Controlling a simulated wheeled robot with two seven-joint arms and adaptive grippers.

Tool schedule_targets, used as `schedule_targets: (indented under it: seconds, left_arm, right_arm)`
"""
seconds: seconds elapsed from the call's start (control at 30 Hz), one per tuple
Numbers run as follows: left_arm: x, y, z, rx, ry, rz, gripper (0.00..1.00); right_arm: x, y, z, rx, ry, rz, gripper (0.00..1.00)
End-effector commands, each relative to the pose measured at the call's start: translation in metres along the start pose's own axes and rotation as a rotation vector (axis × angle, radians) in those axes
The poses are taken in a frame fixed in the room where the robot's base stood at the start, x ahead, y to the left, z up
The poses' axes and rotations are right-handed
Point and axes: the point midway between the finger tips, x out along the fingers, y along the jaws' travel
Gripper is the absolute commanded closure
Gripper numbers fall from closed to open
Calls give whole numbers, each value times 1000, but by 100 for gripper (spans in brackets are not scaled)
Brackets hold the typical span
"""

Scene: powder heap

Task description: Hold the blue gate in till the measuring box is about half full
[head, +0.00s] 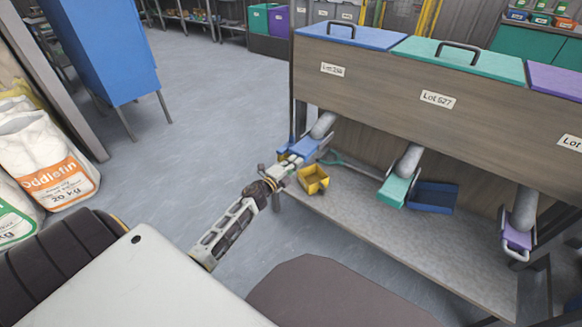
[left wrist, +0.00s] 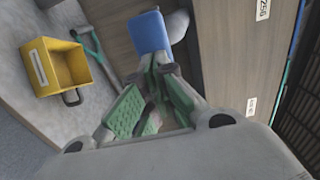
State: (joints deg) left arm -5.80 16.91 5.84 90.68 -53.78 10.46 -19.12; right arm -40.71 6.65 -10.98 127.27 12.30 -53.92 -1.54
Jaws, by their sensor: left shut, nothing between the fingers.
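The blue gate (head: 304,147) sits at the lower end of a grey spout under the bin with the blue lid. It also shows in the left wrist view (left wrist: 150,32). My left gripper (head: 290,161) is shut and empty, its fingertips right at the blue gate; I cannot tell whether they touch it. Its green-padded fingers (left wrist: 160,66) show in the left wrist view. The yellow measuring box (head: 313,180) stands on the grey shelf near its left end. In the left wrist view the box (left wrist: 72,64) shows yellow inside, with no powder clearly visible. My right gripper is out of view.
Further right hang a teal gate (head: 393,191) and a purple gate (head: 517,239). A teal-handled scoop (head: 345,166) and a dark blue tray (head: 435,197) lie on the shelf (head: 400,240). Paper sacks (head: 45,165) stand at far left. The floor between is clear.

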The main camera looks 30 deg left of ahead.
Motion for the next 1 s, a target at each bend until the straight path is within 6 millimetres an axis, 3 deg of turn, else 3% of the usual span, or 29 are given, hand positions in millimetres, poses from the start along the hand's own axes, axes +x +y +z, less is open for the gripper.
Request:
schedule_targets:
  seconds: [0.67, 1.0]
  left_arm:
    - [9, 0, 0, 0, 0, -1, 100]
    - [33, 0, 0, -1, 0, -2, 100]
  right_arm:
    - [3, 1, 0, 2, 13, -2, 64]
    - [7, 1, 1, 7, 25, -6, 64]
